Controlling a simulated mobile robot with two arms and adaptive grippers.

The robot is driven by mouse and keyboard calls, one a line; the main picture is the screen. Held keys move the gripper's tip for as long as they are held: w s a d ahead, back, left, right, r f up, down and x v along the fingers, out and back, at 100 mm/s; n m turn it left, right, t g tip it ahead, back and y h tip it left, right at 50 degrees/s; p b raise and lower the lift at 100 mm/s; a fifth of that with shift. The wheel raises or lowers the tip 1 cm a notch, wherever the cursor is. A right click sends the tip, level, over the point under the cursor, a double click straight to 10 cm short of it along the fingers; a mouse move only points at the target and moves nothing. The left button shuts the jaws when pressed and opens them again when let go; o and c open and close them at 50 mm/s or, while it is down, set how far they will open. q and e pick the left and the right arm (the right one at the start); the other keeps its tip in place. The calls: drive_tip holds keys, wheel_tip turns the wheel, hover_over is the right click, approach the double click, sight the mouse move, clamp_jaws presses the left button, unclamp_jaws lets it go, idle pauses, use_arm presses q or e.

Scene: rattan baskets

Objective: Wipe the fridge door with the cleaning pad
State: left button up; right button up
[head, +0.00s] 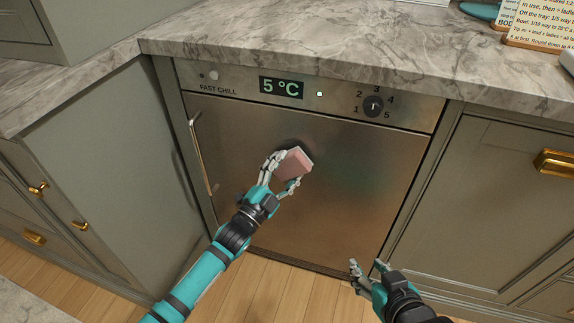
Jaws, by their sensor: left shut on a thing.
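The fridge door (330,205) is a brushed metal front under the counter, and it looks closed. A darker patch shows on it just above the pad. The cleaning pad (293,165) is a pinkish block with a pale edge. My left gripper (284,170) is shut on the pad and holds it at the upper middle of the door; I cannot tell if the pad touches the metal. My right gripper (366,269) is empty, with its fingers apart, low in front of the door's lower right corner.
A vertical handle (203,150) stands out along the door's left edge. Above are a 5 °C display (281,88) and a numbered knob (373,106). Cabinets with brass handles (555,162) flank the fridge. A marble counter (330,50) overhangs it. The wooden floor (290,294) in front shows no objects.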

use_arm(q)
drive_tip(key=shift+s+a, duration=0.15)
drive_tip(key=shift+s, duration=0.25)
drive_tip(key=shift+s+a+p, duration=0.15)
drive_tip(key=shift+s+p, duration=0.35)
drive_tip(key=shift+p, duration=0.1)
drive_tip(key=shift+s+a+p, duration=0.2)
drive_tip(key=shift+s+p, duration=0.25)
drive_tip(key=shift+s, duration=0.25)
drive_tip(key=shift+s+a+p, duration=0.2)
drive_tip(key=shift+s+p, duration=0.2)
drive_tip(key=shift+s, duration=0.25)
use_arm(e)
drive_tip(key=s+d+f+g+h, duration=0.1)
drive_tip(key=s+d+f+g, duration=0.1)
drive_tip(key=s, duration=0.4)
drive_tip(key=s+d+f+g, duration=0.2)
drive_tip(key=s+f+g, duration=0.1)
drive_tip(key=s+g, duration=0.2)
drive_tip(key=shift+s+h, duration=0.35)
drive_tip(key=shift+h, duration=0.05)
use_arm(q)
drive_tip(key=s+p, duration=0.1)
drive_tip(key=s+a, duration=0.1)
drive_tip(key=shift+s+p, duration=0.35)
drive_tip(key=shift+s, duration=0.05)
use_arm(e)
drive_tip(key=shift+r, duration=0.65)
